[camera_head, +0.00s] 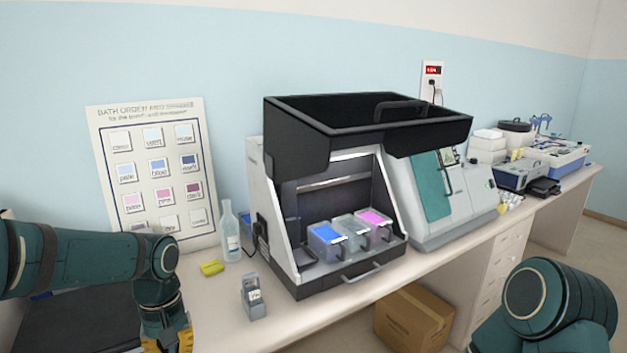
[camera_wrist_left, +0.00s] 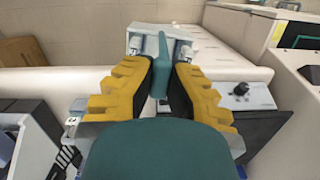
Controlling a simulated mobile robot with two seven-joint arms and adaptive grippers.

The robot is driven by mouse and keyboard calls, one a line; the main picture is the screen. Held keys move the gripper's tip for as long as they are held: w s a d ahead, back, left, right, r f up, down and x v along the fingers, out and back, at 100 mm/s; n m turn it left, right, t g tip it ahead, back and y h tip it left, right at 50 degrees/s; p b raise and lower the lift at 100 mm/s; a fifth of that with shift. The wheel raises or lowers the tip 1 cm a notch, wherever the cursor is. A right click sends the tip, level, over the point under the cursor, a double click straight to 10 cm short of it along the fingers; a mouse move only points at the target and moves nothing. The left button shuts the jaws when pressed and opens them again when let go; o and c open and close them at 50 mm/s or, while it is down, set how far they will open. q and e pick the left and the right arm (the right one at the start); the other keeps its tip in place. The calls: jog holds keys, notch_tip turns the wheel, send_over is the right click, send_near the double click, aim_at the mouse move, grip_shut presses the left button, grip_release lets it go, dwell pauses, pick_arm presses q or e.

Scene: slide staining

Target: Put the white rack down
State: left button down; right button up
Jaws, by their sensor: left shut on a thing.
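My left gripper (camera_head: 165,343) is low at the left of the counter in the head view, mostly cut off by the bottom edge. In the left wrist view its yellow fingers (camera_wrist_left: 163,82) are closed on an upright teal piece (camera_wrist_left: 161,62). A white-grey block, seemingly the white rack (camera_wrist_left: 146,44), is directly behind that piece; I cannot tell whether its base touches anything. The held thing is not clear in the head view. My right gripper is not in view; only my right arm shows.
A small grey holder (camera_head: 254,299) stands on the counter (camera_head: 222,325), near a yellow item (camera_head: 212,268) and a clear bottle (camera_head: 230,235). The stainer (camera_head: 345,276) has its dark hood raised over blue, clear and pink baths. A cardboard box (camera_head: 413,318) is below.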

pick_arm(q)
jog(key=d+f, duration=0.1)
jog(key=f, duration=0.2)
jog(key=d+f+m+b, duration=0.1)
jog(key=f, duration=0.3)
jog(key=d+f+m, duration=0.1)
jog(key=f, duration=0.2)
jog(key=shift+w+d+f+b, duration=0.1)
jog(key=shift+d+f+b, duration=0.1)
jog(key=shift+f+b, duration=0.15)
jog(key=s+d+f+m+b, duration=0.1)
jog(key=d+f+m, duration=0.1)
jog(key=f, duration=0.7)
jog(key=shift+s+d+f+m, duration=0.15)
jog(key=shift+s+d+m, duration=0.25)
jog(key=shift+d, duration=0.45)
jog(key=shift+w, duration=0.2)
